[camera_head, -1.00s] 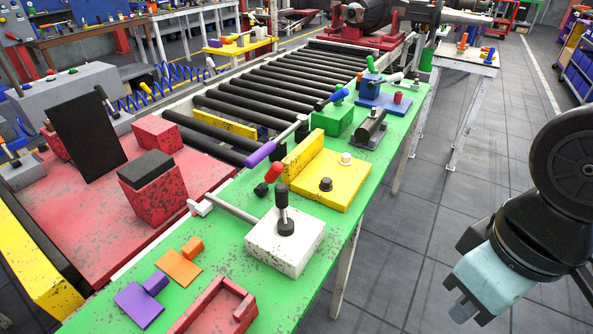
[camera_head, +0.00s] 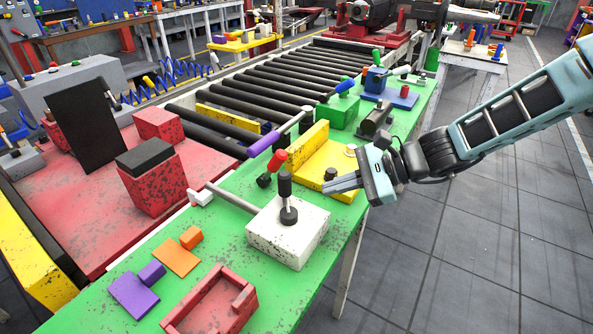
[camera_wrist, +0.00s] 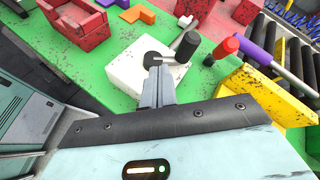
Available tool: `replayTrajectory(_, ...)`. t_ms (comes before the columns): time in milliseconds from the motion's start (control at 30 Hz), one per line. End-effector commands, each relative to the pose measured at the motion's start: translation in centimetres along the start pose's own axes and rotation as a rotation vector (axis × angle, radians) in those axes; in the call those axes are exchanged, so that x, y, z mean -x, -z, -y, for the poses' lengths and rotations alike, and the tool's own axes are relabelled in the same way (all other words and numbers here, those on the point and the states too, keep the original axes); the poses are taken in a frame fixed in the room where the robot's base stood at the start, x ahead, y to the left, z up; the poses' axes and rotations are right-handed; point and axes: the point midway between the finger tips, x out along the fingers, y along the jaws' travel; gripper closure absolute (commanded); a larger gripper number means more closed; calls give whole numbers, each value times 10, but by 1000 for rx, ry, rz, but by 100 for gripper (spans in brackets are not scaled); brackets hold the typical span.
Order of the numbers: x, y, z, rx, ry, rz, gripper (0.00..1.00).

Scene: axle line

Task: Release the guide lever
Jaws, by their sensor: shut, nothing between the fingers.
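The frames do not mark which lever is the guide lever. A black upright lever (camera_head: 285,187) stands on a speckled white block (camera_head: 305,245) at the front of the green table. A red-knobbed lever (camera_head: 278,160) and a purple-handled lever (camera_head: 263,143) are just behind it. My gripper (camera_head: 327,187) is shut and empty, reaching in from the right, a little right of the black lever and apart from it. In the wrist view, my fingertips (camera_wrist: 158,70) overlap the white block (camera_wrist: 122,75) below the black lever's handle (camera_wrist: 187,46); the red knob (camera_wrist: 226,47) is to the right.
A yellow bracket (camera_head: 318,141) stands behind my gripper. Green (camera_head: 342,110) and blue (camera_head: 388,98) fixtures are farther back. A red tray (camera_head: 243,305), an orange piece (camera_head: 178,258) and a purple piece (camera_head: 132,296) lie near the front.

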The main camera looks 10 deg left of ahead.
Motion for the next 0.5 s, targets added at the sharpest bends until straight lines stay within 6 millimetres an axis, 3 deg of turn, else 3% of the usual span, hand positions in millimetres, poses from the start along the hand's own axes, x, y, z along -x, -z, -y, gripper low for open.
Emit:
replayTrajectory(33, -1, 24, 14, -96, 71, 26, 100)
replayTrajectory(200, 5, 73, 50, -329, 250, 87, 100)
replayTrajectory(333, 9, 92, 60, -408, 311, 109, 100)
replayTrajectory(500, 11, 95, 63, -425, 324, 114, 100)
